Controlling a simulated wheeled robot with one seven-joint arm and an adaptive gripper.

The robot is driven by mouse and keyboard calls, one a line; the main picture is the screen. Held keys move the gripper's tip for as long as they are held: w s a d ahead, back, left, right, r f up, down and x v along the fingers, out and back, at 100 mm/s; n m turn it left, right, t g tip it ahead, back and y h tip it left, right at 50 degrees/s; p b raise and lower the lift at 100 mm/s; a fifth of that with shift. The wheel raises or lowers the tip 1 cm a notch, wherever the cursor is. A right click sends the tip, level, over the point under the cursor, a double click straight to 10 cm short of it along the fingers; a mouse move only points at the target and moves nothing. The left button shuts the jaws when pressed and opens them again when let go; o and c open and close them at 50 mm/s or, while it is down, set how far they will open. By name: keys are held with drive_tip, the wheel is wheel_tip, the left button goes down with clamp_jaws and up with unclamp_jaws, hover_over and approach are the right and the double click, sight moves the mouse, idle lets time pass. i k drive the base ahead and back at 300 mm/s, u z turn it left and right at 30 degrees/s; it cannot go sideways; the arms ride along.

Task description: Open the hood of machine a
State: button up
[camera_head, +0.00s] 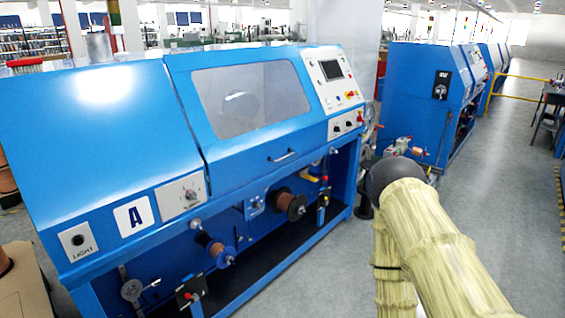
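Machine A (110,150) is a large blue cabinet at the left and middle of the head view, marked with a black "A" on a white plate (133,215). Its hood (210,130) is the sloped blue cover with a grey see-through window (250,97), and it lies closed. A small metal handle (284,156) sits low on the hood, toward its right side. My arm, in a pale yellow sleeve, reaches up from the lower right and stands to the right of the machine, apart from the handle. My gripper is not visible.
A control panel (338,85) with a screen and buttons is right of the hood. Spools (289,203) sit in the open lower bay. Another blue machine (415,110) stands behind at right, with a yellow rail (515,76). Grey floor (500,200) is clear at right. A cardboard box (35,285) is lower left.

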sight(237, 160)
drive_tip(key=u, duration=0.3)
drive_tip(key=i, duration=1.5)
drive_tip(key=z, duration=0.6)
